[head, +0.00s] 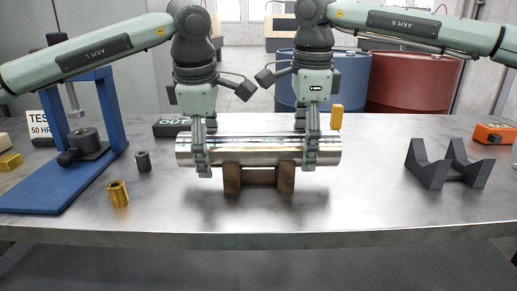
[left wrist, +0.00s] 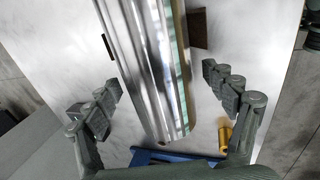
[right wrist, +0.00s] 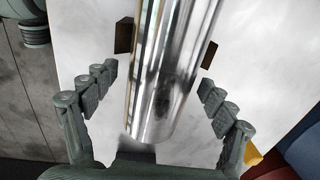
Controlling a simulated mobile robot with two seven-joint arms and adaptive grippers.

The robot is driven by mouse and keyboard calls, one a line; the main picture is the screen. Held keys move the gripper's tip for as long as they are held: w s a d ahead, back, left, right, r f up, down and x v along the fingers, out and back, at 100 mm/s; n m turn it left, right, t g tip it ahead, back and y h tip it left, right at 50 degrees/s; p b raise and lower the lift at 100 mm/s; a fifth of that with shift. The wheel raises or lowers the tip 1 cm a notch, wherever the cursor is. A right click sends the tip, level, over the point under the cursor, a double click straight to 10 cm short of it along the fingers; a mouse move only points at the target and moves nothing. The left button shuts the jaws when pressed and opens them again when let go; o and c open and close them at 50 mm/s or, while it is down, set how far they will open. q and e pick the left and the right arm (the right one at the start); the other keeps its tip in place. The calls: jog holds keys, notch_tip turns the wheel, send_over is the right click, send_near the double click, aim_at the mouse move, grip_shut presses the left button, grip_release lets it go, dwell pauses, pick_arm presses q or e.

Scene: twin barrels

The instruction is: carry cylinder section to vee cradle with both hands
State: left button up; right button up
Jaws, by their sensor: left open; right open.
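The cylinder section (head: 255,150) is a shiny metal tube lying level across a brown wooden stand (head: 258,178) at the middle of the table. My left gripper (head: 205,160) is open around its left part, and my right gripper (head: 310,155) is open around its right part. In the left wrist view the cylinder (left wrist: 150,70) lies between the spread fingers with gaps on both sides. In the right wrist view the cylinder (right wrist: 168,70) also lies between spread fingers. The dark vee cradle (head: 446,166) stands empty on the right of the table.
A blue press stand (head: 35,190) fills the left side. A brass bushing (head: 118,193) and a dark small cylinder (head: 143,161) stand near it. An orange device (head: 494,133) sits at the far right. The table between wooden stand and cradle is clear.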

pick_arm(q)
jog(key=shift+w+f, duration=0.1)
jog(key=shift+f, duration=0.15)
pick_arm(e)
jog(key=shift+f, duration=0.25)
pick_arm(q)
grip_shut()
pick_arm(e)
grip_shut()
pick_arm(q)
jog(key=shift+r, duration=0.35)
pick_arm(e)
jog(key=shift+w+r, duration=0.15)
jog(key=shift+r, duration=0.2)
